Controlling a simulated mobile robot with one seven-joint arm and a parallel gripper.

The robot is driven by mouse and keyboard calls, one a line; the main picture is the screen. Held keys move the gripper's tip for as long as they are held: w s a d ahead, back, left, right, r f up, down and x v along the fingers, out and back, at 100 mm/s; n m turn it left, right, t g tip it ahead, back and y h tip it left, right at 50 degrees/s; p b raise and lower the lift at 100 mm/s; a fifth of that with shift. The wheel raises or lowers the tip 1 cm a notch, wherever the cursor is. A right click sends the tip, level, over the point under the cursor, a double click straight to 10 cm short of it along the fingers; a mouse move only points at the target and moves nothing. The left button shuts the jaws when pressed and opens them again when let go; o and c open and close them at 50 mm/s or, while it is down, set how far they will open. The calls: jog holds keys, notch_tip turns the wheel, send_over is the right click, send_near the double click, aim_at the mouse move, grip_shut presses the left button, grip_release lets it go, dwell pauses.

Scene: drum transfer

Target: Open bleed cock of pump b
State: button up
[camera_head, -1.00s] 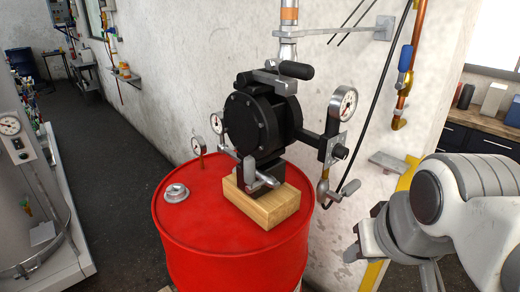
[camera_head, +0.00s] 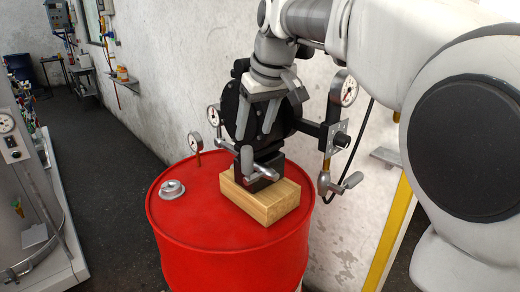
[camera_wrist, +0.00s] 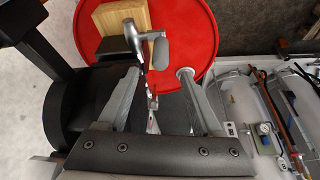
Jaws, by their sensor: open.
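A black pump (camera_head: 231,112) is mounted over a wooden block (camera_head: 262,205) on a red drum (camera_head: 195,225). A grey lever cock (camera_head: 262,172) with an upright grip sits low on the pump's front. A second grey lever cock (camera_head: 343,185) hangs at the right, below a gauge. No label shows which one is the bleed cock, or whether this is pump b. My gripper (camera_head: 256,132) is open and empty, pointing down in front of the pump, above the low cock. In the wrist view, the low cock's grip (camera_wrist: 162,52) shows near my fingertips (camera_wrist: 159,72). My arm hides the pump's top.
Gauges (camera_head: 213,115) and (camera_head: 344,88) flank the pump, and a small gauge (camera_head: 195,142) stands on the drum beside a metal bung (camera_head: 172,188). A wall (camera_head: 165,70) rises behind. The floor (camera_head: 115,210) left of the drum is clear.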

aim_at(245, 162)
jog(key=x, duration=1.2)
jog(key=shift+w+a, duration=0.15)
grip_shut()
dwell(1.1)
